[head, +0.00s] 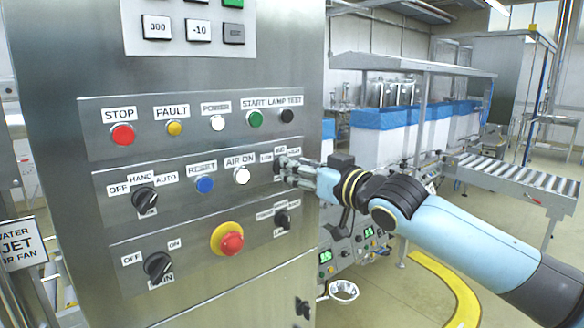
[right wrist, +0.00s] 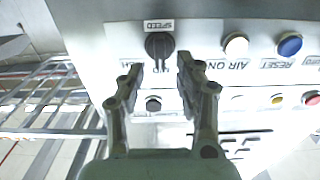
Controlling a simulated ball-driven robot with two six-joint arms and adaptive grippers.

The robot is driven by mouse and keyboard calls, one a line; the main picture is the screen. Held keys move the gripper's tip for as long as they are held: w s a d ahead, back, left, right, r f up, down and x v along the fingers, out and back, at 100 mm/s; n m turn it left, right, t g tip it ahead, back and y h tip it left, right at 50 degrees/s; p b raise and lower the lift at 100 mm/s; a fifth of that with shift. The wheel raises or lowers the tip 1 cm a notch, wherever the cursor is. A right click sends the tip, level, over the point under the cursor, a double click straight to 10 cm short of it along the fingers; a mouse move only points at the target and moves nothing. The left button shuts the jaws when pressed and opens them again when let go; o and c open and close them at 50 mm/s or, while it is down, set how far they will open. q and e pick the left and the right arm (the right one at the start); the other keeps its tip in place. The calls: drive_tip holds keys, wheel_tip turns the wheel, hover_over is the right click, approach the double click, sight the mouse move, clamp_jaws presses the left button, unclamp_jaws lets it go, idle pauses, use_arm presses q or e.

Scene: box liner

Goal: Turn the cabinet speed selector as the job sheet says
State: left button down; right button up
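The speed selector (right wrist: 159,45) is a black rotary knob on the steel cabinet front, with a SPEED label that appears upside down in the right wrist view. In the head view it is at the right end of the middle row, mostly hidden by my right gripper (head: 286,170). In the right wrist view my right gripper (right wrist: 159,68) is open, with its fingertips apart on either side of the knob's lower edge. I cannot tell whether they touch it. The knob's pointer direction is unclear. My left gripper is not in view, and I cannot make out a job sheet.
Near the selector are the white AIR ON button (head: 242,175) and blue RESET button (head: 205,185). Below are a red emergency stop (head: 230,243) and another black selector (head: 282,219). A roller conveyor (head: 520,180) stands to the right, and a grey sign (head: 22,243) at left.

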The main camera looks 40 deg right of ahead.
drive_tip(key=shift+w+a, duration=0.1)
drive_tip(key=shift+w, duration=1.05)
clamp_jaws()
